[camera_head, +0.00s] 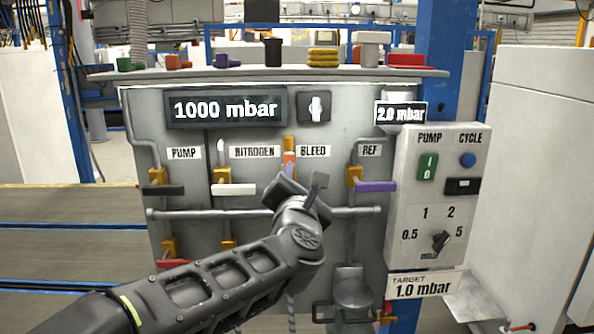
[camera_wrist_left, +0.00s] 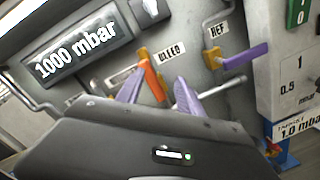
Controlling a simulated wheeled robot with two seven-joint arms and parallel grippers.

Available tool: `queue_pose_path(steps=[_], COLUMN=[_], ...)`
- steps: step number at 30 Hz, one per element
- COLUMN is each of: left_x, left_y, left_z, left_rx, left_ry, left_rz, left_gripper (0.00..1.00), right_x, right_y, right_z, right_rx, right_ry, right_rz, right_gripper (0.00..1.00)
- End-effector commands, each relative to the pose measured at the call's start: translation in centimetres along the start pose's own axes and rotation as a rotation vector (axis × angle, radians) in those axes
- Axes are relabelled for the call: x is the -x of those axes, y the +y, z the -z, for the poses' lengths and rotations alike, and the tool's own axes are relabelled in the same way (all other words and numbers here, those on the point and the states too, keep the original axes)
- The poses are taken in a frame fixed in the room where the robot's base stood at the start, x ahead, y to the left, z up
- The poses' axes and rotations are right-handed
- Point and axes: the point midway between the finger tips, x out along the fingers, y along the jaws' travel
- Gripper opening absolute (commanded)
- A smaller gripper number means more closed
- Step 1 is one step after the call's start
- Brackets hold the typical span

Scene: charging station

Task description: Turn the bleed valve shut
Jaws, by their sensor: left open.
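The bleed valve has an orange handle (camera_head: 289,156) that stands upright beside the BLEED label, its lower part hidden behind my left gripper. The handle also shows in the left wrist view (camera_wrist_left: 153,80), tilted in the picture. My left gripper (camera_head: 301,188) is in front of the panel, just below the visible part of the handle. In the left wrist view its two lavender fingertips (camera_wrist_left: 159,92) are apart, one on each side of the orange handle in the picture. I cannot tell whether they touch it. My right gripper is not in view.
The REF valve's purple handle (camera_head: 376,186) lies level to the right. The nitrogen valve's white handle (camera_head: 235,189) and pump valve's black handle (camera_head: 163,190) lie level to the left. A horizontal pipe (camera_head: 360,211) crosses the panel. The display (camera_head: 227,109) reads 1000 mbar.

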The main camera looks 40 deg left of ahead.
Motion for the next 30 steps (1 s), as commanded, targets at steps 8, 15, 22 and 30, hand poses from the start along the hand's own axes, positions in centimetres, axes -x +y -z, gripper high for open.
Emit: queue_pose_path(steps=[8, 15, 22, 30], left_x=[0.3, 0.3, 0.1, -2.5], left_y=[2.0, 2.0, 2.0, 2.2], left_z=[1.0, 1.0, 1.0, 1.3], left_rx=[0.61, 0.673, 0.67, 0.668], left_ry=[0.065, 0.062, 0.063, 0.066], left_rz=[-0.08, -0.084, -0.083, -0.084], left_gripper=[0.44, 0.44, 0.44, 0.44], right_x=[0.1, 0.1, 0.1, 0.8], right_y=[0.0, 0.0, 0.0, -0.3], right_z=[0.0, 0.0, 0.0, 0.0], right_rx=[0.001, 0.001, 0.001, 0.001], right_ry=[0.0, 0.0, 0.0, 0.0], right_rz=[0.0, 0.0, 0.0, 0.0], right_gripper=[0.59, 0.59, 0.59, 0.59])
